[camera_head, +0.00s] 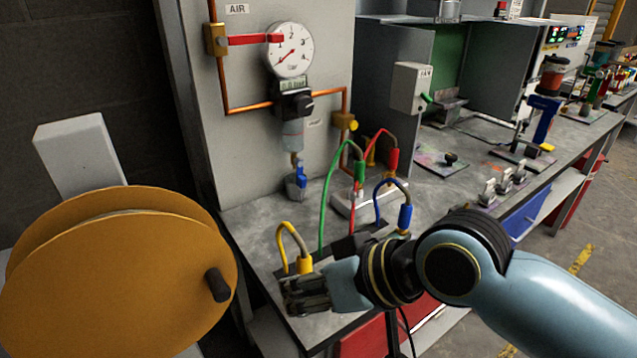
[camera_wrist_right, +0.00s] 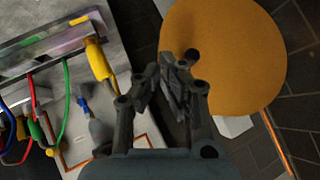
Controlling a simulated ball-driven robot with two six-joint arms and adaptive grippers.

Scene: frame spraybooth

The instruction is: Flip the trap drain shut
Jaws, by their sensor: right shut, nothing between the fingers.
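The trap is a clear bowl (camera_head: 292,135) under the black regulator on the grey panel. Below it hangs a small drain valve with a blue lever (camera_head: 300,174), just above a small grey cup (camera_head: 296,190). The lever looks roughly upright; its exact setting is too small to tell. The blue lever also shows in the right wrist view (camera_wrist_right: 82,102), left of my fingers. My right gripper (camera_head: 290,296) is shut and empty at the bench's front left corner, in front of and below the drain, apart from it. My left gripper is out of view.
A yellow hose plug (camera_head: 304,263) stands close beside my right gripper. Green, red and blue hoses (camera_head: 325,200) loop up right of the drain. A large orange reel (camera_head: 120,275) fills the front left. A pressure gauge (camera_head: 289,50) is above. Bare bench (camera_head: 250,225) lies left of the hoses.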

